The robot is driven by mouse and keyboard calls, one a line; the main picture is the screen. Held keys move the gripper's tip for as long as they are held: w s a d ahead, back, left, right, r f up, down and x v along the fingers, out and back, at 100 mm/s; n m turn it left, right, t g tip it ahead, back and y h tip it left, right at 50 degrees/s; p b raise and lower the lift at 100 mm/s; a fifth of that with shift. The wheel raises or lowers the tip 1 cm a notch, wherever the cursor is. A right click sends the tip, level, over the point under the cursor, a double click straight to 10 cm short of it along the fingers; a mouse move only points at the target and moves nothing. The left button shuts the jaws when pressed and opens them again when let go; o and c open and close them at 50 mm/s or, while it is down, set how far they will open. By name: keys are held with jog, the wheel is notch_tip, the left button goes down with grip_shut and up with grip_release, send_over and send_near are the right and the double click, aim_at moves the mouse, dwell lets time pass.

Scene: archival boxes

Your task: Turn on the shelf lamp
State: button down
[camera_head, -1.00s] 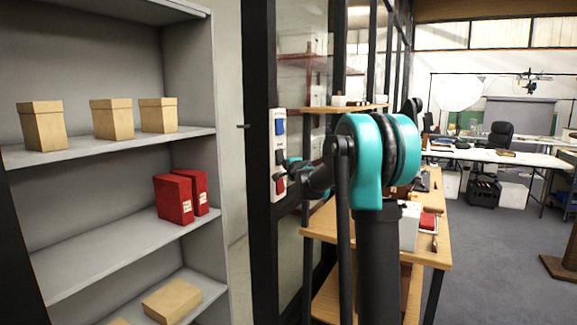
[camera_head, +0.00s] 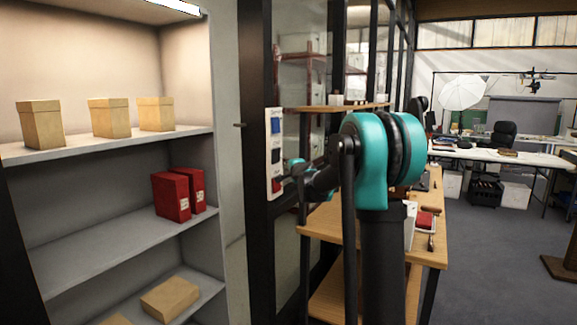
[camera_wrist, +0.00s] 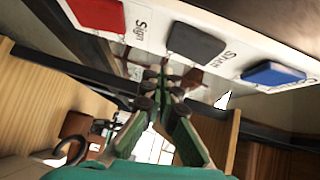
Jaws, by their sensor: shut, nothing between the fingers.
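The shelf lamp (camera_head: 178,6) is a bright white strip under the top of the grey shelf unit, and it is lit. A white switch panel (camera_head: 267,172) on the dark post carries a blue switch (camera_head: 276,126), a black switch (camera_head: 276,156) and a red switch (camera_head: 276,186). In the wrist view the red (camera_wrist: 97,15), black (camera_wrist: 195,43) and blue (camera_wrist: 272,73) switches run along the top, with labels partly readable. My gripper (camera_wrist: 160,82) is shut and empty, its fingertips just below the panel in that view, near the black switch. Whether it touches the panel I cannot tell.
Tan boxes (camera_head: 110,118) stand on the lit upper shelf, and red binders (camera_head: 172,197) stand on the shelf below. A wooden table (camera_head: 430,252) with items stands behind my arm.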

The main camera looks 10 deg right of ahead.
jog(key=s+d, duration=0.1)
jog(key=s, duration=0.9)
jog(key=shift+d+f, duration=0.25)
jog(key=shift+f, duration=0.15)
